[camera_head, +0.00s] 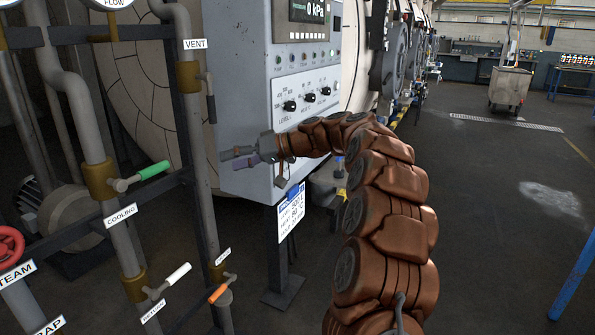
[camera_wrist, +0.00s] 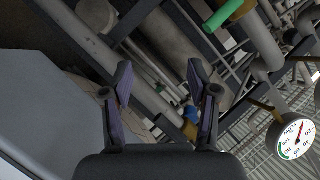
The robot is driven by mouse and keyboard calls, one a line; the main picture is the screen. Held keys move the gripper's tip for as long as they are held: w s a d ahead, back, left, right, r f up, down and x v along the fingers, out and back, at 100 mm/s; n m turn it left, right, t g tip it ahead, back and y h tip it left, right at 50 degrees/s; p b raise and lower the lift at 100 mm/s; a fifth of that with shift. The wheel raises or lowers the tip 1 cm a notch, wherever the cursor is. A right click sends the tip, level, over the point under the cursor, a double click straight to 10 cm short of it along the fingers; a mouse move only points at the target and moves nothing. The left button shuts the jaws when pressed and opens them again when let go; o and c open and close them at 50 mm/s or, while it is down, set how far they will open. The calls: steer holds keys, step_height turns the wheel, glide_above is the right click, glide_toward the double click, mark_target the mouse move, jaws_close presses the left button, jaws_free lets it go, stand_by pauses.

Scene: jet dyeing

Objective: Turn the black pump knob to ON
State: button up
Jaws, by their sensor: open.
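Three black knobs sit in a row on the white strip of the grey control cabinet's front in the head view: a left knob (camera_head: 290,105), a middle knob (camera_head: 310,97) and a right knob (camera_head: 325,91). Their labels are too small to tell which is the pump knob. My gripper (camera_head: 230,158) is below and left of the knobs, near the cabinet's lower corner, pointing left and apart from them. In the wrist view my gripper (camera_wrist: 160,82) is open and empty, with its two fingers spread. No knob shows in the wrist view.
Left stand pipes with a green valve handle (camera_head: 154,171), a white handle (camera_head: 177,273), an orange handle (camera_head: 218,293) and a red wheel (camera_head: 10,246). A hanging tag (camera_head: 291,211) is below the cabinet (camera_head: 240,80). A gauge (camera_wrist: 294,138) shows in the wrist view. Floor at right is open.

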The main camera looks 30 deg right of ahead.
steer(key=w+d+f+t+b, duration=0.2)
steer(key=d, duration=0.6)
steer(key=w+d+f+t+b, duration=0.2)
steer(key=d+f, duration=0.1)
steer(key=d, duration=0.4)
steer(key=n+t+h+b, duration=0.1)
steer(key=t+h+b, duration=0.2)
steer(key=b, duration=0.1)
glide_toward(295, 158)
steer(key=x, duration=0.2)
steer(key=shift+p+x, duration=0.35)
steer(key=shift+x, duration=3.25)
jaws_close()
